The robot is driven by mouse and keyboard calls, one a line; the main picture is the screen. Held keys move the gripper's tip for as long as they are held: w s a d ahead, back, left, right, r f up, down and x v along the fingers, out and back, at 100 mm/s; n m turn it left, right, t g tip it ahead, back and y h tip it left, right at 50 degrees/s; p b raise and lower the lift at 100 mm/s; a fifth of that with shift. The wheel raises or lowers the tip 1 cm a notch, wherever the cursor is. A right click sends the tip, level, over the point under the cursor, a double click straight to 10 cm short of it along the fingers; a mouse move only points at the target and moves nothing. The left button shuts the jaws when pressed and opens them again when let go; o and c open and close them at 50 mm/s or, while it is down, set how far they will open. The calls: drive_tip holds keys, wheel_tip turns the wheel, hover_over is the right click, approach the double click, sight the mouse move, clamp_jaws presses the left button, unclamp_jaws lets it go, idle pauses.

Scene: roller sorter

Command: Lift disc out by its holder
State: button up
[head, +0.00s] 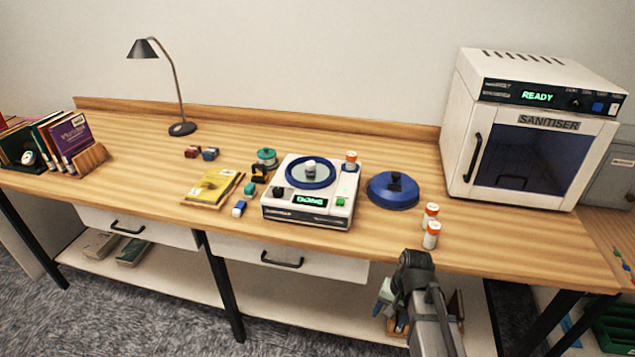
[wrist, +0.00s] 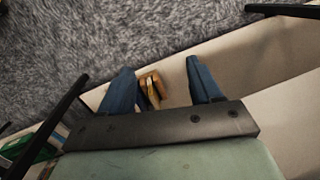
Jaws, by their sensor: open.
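The roller sorter (head: 309,213) is a white machine on the bench with a green "DONE"-like display. A disc (head: 311,171) sits in its round blue-rimmed opening, with a pale knob-like holder (head: 311,166) standing at its centre. A round blue lid (head: 393,192) with a black knob lies on the bench to the right of the machine. My gripper (head: 412,262) is at the bench's front edge, right of and nearer than the machine. In the wrist view its two blue fingers (wrist: 159,88) are apart with nothing held; the sorter is out of that view.
White bottles with orange caps (head: 431,222) stand right of the machine, and another bottle (head: 350,160) is at its back right corner. A yellow packet (head: 212,186) and small coloured blocks lie to the left. The sanitiser (head: 532,130) stands at the right.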

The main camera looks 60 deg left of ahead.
drive_tip(key=s+a+r+n+t+y, duration=0.15)
drive_tip(key=s+a+r, duration=0.25)
drive_tip(key=a+r, duration=1)
drive_tip(key=s+a+r+n+t+y, duration=0.15)
drive_tip(key=s+a+r, duration=0.25)
drive_tip(key=a+r, duration=0.95)
drive_tip(key=w+a+r+n+t+y, duration=0.1)
drive_tip(key=w+a+r, duration=0.1)
drive_tip(key=a+r, duration=0.25)
drive_tip(key=w+a+r+t, duration=0.1)
drive_tip(key=w+a+r, duration=0.2)
drive_tip(key=a+r, duration=0.15)
hover_over(311, 163)
drive_tip(key=s+d, duration=0.2)
drive_tip(key=d, duration=0.1)
wheel_tip(311, 163, down, 6)
drive_tip(key=shift+s+a+f, duration=0.1)
drive_tip(key=shift+s+f, duration=0.05)
drive_tip(key=shift+f, duration=0.05)
drive_tip(key=shift+x, duration=2.75)
drive_tip(key=shift+r, duration=0.15)
drive_tip(key=shift+c, duration=0.2)
drive_tip(key=c, duration=1.1)
